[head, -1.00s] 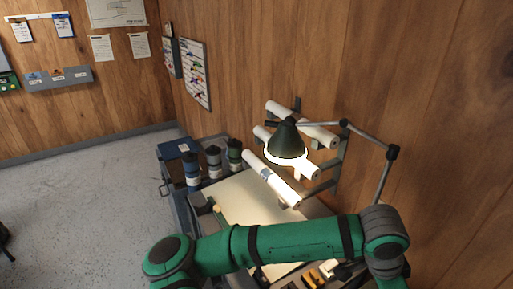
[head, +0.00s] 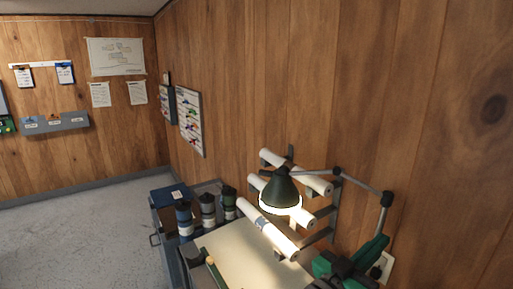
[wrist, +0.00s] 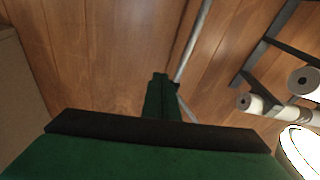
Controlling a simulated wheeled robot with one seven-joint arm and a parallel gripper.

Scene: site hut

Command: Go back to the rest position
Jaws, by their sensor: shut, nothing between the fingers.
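My gripper (wrist: 160,97) shows in the wrist view as narrow dark green fingers beyond a black band. The fingers are together with nothing between them, and wood-panelled wall lies behind them. In the head view, green parts of my arm show at the lower right, beside the desk and close to the wall. I cannot make out the fingertips there.
A lit lamp (head: 281,191) hangs over the drawing desk (head: 245,255) on a jointed arm. Paper rolls (head: 268,230) rest on a wall rack, also in the wrist view (wrist: 262,105). Floor (head: 80,235) at left is clear.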

